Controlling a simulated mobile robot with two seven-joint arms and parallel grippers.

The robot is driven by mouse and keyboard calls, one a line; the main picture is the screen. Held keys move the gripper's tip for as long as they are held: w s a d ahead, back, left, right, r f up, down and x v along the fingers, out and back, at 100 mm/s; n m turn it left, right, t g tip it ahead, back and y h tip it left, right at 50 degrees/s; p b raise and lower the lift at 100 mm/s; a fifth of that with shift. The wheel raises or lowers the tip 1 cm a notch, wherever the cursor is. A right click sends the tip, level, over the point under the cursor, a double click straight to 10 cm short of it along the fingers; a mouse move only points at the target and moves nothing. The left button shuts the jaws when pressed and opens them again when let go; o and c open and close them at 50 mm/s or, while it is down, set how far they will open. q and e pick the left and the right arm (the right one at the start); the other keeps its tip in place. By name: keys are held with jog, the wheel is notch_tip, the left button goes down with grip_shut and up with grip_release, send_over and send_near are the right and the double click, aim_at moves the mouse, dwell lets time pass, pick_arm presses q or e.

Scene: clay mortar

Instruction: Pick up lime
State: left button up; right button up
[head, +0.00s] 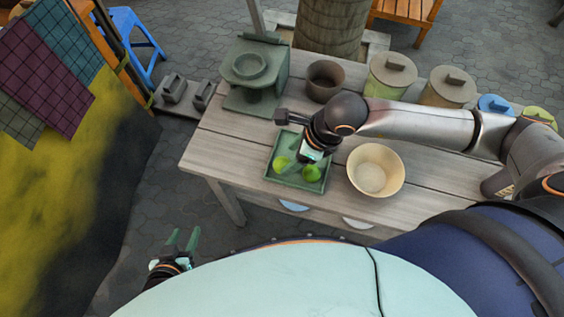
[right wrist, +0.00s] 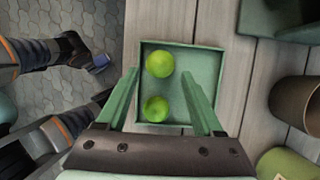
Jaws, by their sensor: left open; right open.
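Two green limes lie in a square green tray (head: 272,176) on the wooden table. One lime (head: 281,163) is at the tray's left side and the other lime (head: 311,173) is at its right side. In the right wrist view one lime (right wrist: 159,64) is farther off and the other lime (right wrist: 155,109) is closer to the gripper. My right gripper (head: 298,165) is over the tray, open, with its fingers (right wrist: 160,100) on either side of the limes and nothing held. My left gripper (head: 180,242) is open and empty, low in front of the table.
A cream bowl (head: 375,170) stands right of the tray. A dark pot (head: 324,81), a green stove-like stand (head: 256,75) and lidded jars (head: 390,75) line the back of the table (head: 215,150). The table's left front is bare.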

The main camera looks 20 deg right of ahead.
aim_at(285, 162)
jog(key=x, duration=0.5)
jog(key=shift+c, duration=0.2)
grip_shut()
dwell(0.3)
